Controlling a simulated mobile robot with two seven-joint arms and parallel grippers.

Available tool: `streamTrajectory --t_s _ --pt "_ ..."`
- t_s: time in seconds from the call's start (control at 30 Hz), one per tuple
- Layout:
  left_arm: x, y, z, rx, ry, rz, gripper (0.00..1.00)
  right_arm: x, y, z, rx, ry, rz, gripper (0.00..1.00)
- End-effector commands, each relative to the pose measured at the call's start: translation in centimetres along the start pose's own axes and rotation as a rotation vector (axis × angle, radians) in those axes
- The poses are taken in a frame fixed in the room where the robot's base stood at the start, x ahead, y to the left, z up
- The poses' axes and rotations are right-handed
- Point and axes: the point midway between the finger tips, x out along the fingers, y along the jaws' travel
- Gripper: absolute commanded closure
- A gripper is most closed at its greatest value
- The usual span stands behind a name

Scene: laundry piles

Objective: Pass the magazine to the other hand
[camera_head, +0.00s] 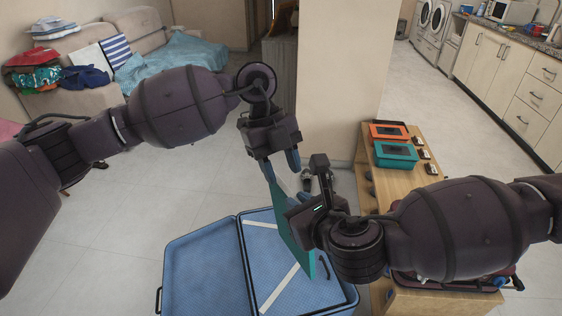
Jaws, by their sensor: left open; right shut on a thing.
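The magazine (290,232) is a thin teal sheet seen nearly edge-on, hanging upright above an open blue suitcase (200,262). My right gripper (302,206) is shut on it from the right side, and the gripper body hides part of it. My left gripper (282,168) is open and points down at the magazine's upper end. Its blue-tipped fingers are close to that upper end. I cannot tell whether they touch it.
A wooden table (403,182) on the right holds an orange box (388,131), a teal box (396,154) and small dark items. A sofa (155,30) with folded clothes (38,70) and a blue blanket stands at the back left. The floor at left is mostly clear.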

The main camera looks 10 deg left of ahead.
Motion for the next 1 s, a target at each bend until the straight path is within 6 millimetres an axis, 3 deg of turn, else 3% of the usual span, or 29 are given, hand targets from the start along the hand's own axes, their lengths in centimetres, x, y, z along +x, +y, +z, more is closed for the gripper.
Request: streamTrajectory --t_s 0.4,0.87,1.0 --pt "5.4 0.0 -0.1 0.003 0.005 -0.001 0.55 0.0 0.0 0.1 0.000 -0.002 0.000 1.00" --pt "6.5 -0.1 -0.1 0.003 0.004 -0.003 0.55 0.0 0.0 0.1 -0.001 -0.002 0.000 1.00" --pt "6.5 -0.1 -0.1 0.003 0.004 -0.003 0.74 0.0 0.0 0.1 -0.001 -0.002 0.000 1.00"
